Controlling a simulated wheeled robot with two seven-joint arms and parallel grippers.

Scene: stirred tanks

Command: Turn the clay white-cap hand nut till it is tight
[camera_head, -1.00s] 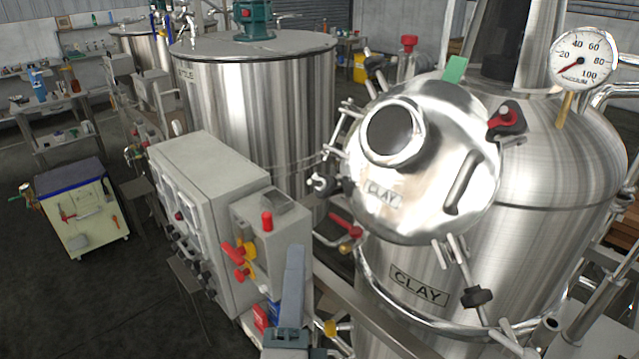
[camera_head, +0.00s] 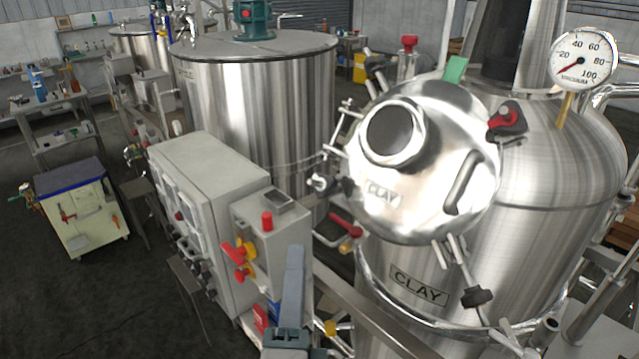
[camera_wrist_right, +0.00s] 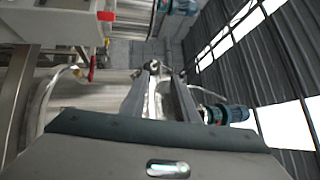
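The clay tank (camera_head: 540,240) stands at the right of the head view, labelled CLAY. Its round steel lid (camera_head: 425,215) also bears a CLAY label and is ringed by several swing bolts with hand nuts. A hand nut with a pale cap (camera_head: 318,183) shows at the lid's left edge; its thread and tightness are too small to tell. My right gripper (camera_head: 293,252) is at the bottom middle, below and left of that nut and apart from it. In the right wrist view its fingers (camera_wrist_right: 160,82) are spread, with shiny metal visible beyond the gap. My left gripper is not in view.
A red-capped nut (camera_head: 505,118) and a black-knobbed nut (camera_head: 478,297) sit at other lid edges. A red-handled valve (camera_head: 345,226) juts out below the pale-capped nut. A grey control box (camera_head: 215,205) with red and yellow knobs stands close left of my right gripper.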

